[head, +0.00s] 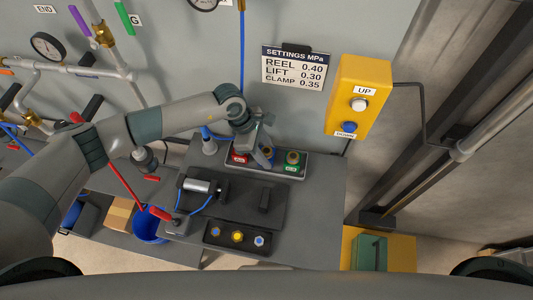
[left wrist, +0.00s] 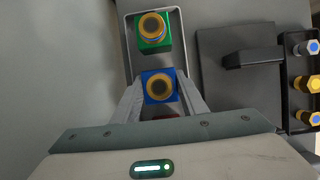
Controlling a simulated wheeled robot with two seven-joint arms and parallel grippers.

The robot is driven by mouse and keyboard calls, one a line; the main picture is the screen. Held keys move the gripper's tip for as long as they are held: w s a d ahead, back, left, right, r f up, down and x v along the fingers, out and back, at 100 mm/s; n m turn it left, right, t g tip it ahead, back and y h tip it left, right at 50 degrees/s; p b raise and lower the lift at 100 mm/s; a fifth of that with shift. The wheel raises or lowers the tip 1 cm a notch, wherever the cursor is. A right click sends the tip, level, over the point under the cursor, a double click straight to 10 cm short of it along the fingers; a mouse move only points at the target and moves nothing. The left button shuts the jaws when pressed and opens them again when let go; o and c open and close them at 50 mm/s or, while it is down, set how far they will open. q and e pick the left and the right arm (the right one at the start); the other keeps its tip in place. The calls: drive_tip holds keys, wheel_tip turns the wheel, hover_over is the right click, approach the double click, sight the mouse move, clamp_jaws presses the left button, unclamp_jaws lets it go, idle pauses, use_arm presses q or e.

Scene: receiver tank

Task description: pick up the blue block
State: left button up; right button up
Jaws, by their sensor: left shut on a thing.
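The blue block (left wrist: 148,95), with a yellow and dark round top, sits between the two fingers of my left gripper (left wrist: 160,88) in the left wrist view. The fingers are shut on it. In the head view my left gripper (head: 266,155) reaches down into the grey tray (head: 303,175) and mostly hides the blue block. A red block (head: 239,157) stands to its left and a green block (head: 292,161) to its right. The green block also shows ahead in the left wrist view (left wrist: 153,43). I cannot tell whether the blue block is lifted. My right gripper is out of view.
A dark panel with a silver cylinder (head: 200,186) and a black rack of coloured knobs (head: 237,237) lie in front of the tray. A yellow UP/DOWN button box (head: 361,96) and a settings sign (head: 294,69) hang behind. A blue bucket (head: 149,226) stands lower left.

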sight(270, 151)
use_arm(q)
drive_tip(key=shift+r+b, duration=0.45)
drive_tip(key=shift+r, duration=0.15)
wheel_tip(270, 151, up, 2)
drive_tip(key=shift+r+b, duration=0.25)
drive_tip(key=shift+b, duration=0.6)
drive_tip(key=s+d+r+b, duration=0.4)
drive_tip(key=s+d+r, duration=0.2)
drive_tip(key=s, duration=0.3)
drive_tip(key=shift+s+d+r, duration=0.2)
drive_tip(key=shift+s+r, duration=0.2)
drive_tip(key=shift+r, duration=0.15)
